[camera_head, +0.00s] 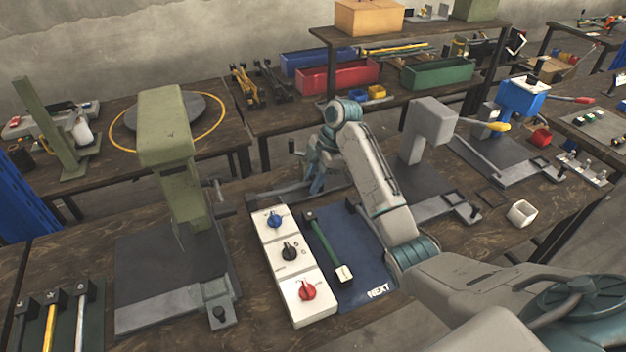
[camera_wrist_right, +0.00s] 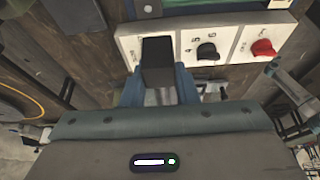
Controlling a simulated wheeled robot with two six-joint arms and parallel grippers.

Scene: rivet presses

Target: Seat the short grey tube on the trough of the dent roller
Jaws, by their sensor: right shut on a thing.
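My right gripper (camera_head: 318,178) points down behind the white knob panel in the head view, partly hidden by my arm. In the right wrist view its blue fingers (camera_wrist_right: 158,88) are shut on a dark square block (camera_wrist_right: 158,62), which looks like the end block of the short grey tube. The tube's length is mostly hidden. A low grey metal fixture (camera_head: 268,191) with a crank handle lies by the gripper and may be the dent roller. Its trough cannot be made out, nor whether the tube touches it. My left gripper is not in view.
The white panel (camera_head: 283,254) with three knobs stands in front, beside a blue mat (camera_head: 368,262) bearing a green tool (camera_head: 325,244). A green press (camera_head: 172,140) stands left and a grey press (camera_head: 422,140) right.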

